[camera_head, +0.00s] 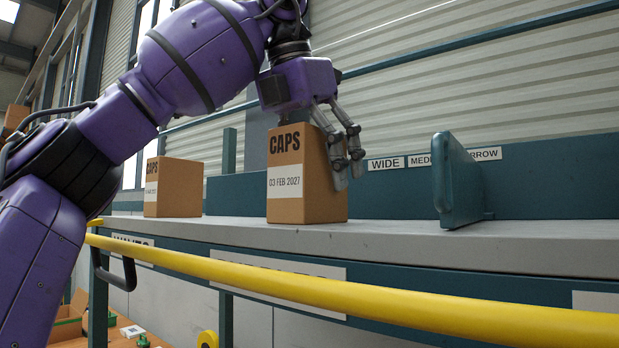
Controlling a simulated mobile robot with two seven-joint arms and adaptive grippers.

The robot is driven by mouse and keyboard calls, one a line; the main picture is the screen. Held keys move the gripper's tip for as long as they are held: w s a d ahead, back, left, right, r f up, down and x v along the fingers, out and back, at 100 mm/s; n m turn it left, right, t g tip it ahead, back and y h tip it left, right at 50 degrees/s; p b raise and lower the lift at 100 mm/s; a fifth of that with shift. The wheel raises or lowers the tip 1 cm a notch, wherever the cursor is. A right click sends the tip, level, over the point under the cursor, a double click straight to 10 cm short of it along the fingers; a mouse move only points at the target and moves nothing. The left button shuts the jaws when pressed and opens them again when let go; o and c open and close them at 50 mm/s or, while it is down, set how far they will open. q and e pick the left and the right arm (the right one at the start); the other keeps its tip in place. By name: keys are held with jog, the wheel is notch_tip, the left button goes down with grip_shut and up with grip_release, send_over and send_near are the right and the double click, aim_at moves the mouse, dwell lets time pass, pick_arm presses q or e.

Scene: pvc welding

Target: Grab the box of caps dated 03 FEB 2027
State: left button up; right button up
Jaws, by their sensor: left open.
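A brown cardboard box (300,205) marked CAPS and dated 03 FEB 2027 stands upright on the grey shelf top. My left gripper (348,175) reaches down from above at the box's right side. Its fingers overlap the box's upper right part in the camera_head view. The fingers look apart, and I cannot tell whether they touch the box. A second CAPS box (178,190) stands further left; its small date is too blurred to read. My right gripper is not in view.
The grey shelf top (450,245) is clear between the boxes and right of the dated box. A teal upright divider (458,182) stands at right, before labels WIDE and others. A yellow rail (330,292) runs along the front.

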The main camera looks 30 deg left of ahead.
pick_arm(q)
jog(key=shift+f, duration=0.2)
jog(key=c, duration=1.5)
jog(key=shift+r, duration=0.1)
